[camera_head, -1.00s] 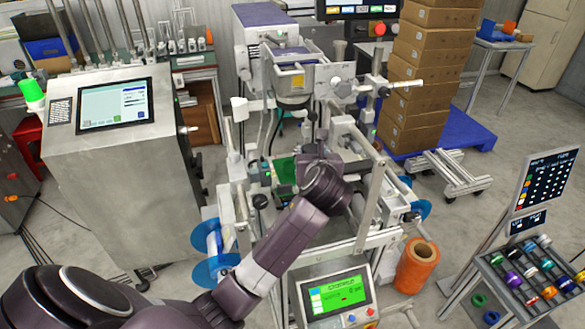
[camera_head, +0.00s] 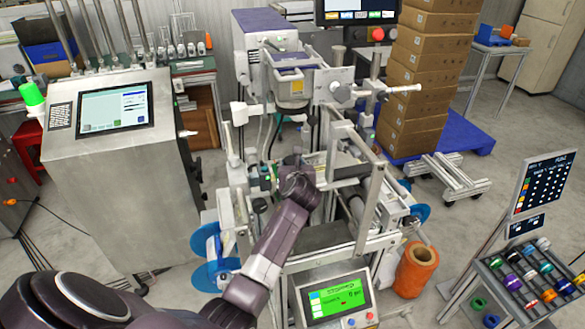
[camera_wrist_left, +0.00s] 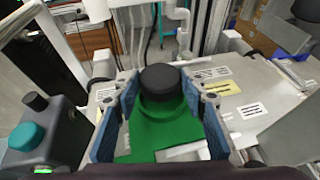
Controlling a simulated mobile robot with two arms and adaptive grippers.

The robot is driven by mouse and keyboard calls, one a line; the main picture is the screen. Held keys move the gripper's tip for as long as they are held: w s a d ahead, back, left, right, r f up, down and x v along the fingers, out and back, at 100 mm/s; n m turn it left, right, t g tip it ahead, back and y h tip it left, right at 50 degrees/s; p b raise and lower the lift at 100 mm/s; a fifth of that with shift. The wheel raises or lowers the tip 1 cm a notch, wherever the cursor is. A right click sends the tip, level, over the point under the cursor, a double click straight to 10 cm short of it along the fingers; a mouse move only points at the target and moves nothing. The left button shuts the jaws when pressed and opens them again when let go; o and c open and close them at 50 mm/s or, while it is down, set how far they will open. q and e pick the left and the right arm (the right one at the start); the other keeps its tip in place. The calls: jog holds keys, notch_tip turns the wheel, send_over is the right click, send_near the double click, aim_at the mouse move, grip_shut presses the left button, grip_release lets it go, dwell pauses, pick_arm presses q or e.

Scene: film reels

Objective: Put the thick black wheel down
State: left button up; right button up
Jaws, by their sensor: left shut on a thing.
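The thick black wheel (camera_wrist_left: 160,82) shows in the left wrist view as a dark round piece with a flat top, above a green round part and a flat green surface (camera_wrist_left: 150,139). My left gripper (camera_wrist_left: 158,97) has its blue-padded fingers on both sides of the wheel and is shut on it. I cannot tell whether the wheel touches the green surface. In the head view my left wrist (camera_head: 298,182) is over the middle of the machine and hides the fingers and the wheel. My right gripper is not in view.
The machine's metal plate (camera_wrist_left: 252,97) with labels lies around the green surface. A grey box with a teal knob (camera_wrist_left: 25,137) is close at the left. Machine rails (camera_head: 372,205) stand right of my wrist. An orange roll (camera_head: 416,270) stands at the lower right.

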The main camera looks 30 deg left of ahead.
pick_arm(q)
jog(key=shift+f, duration=0.75)
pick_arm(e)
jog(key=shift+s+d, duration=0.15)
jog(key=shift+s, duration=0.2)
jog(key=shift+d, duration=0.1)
pick_arm(q)
jog(key=o, duration=1.3)
jog(key=shift+f, duration=0.15)
jog(key=shift+c, duration=0.2)
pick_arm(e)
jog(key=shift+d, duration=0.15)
pick_arm(q)
jog(key=shift+r, duration=0.2)
jog(key=v, duration=1.2)
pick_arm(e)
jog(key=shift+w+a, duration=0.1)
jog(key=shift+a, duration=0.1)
pick_arm(q)
jog(key=shift+f, duration=0.1)
